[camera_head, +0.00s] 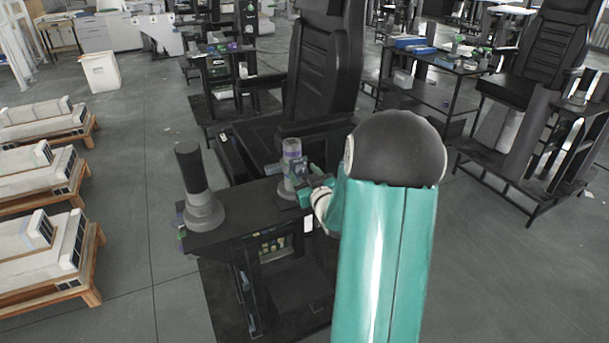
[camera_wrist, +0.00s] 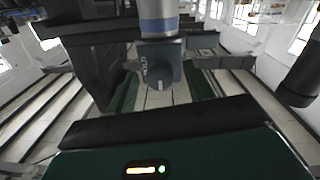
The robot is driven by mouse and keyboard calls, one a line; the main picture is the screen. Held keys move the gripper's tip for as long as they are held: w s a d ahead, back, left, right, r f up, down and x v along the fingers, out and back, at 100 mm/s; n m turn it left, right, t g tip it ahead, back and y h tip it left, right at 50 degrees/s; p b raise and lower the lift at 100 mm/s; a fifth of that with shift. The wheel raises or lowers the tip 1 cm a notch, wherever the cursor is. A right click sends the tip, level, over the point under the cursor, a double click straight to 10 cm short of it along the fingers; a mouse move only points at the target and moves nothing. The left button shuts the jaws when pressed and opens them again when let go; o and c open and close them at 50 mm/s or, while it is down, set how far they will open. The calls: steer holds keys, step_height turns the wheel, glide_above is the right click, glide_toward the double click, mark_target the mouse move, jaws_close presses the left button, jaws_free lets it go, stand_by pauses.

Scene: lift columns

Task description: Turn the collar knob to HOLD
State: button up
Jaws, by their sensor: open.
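The lift column with the collar (camera_head: 291,172) stands on the black bench; its upper tube looks pale with a purple band. In the wrist view, its blue-grey collar block (camera_wrist: 174,52) is in front of me, below a tube with a blue band. The round dark collar knob (camera_wrist: 159,76) is on the block's face. A small white mark shows low on the knob, and the word HOLD is printed sideways at its left. My gripper (camera_head: 312,186) is beside the collar, its fingers (camera_wrist: 160,65) open on either side of the block. Contact with the knob cannot be told.
A second column (camera_head: 190,168) with a black upper part stands on the bench's left end. A black chair (camera_head: 322,65) is behind the bench (camera_head: 245,215). Wooden pallets (camera_head: 60,275) with white units lie at far left. Floor between is clear.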

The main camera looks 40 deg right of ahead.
steer(key=c, duration=1)
steer(key=shift+o, duration=0.2)
steer(key=shift+m, duration=0.3)
steer(key=m, duration=0.8)
steer(key=shift+m, duration=0.4)
steer(key=m, duration=0.4)
steer(key=shift+r, duration=0.1)
steer(key=shift+m+y, duration=0.4)
steer(key=shift+m, duration=1.7)
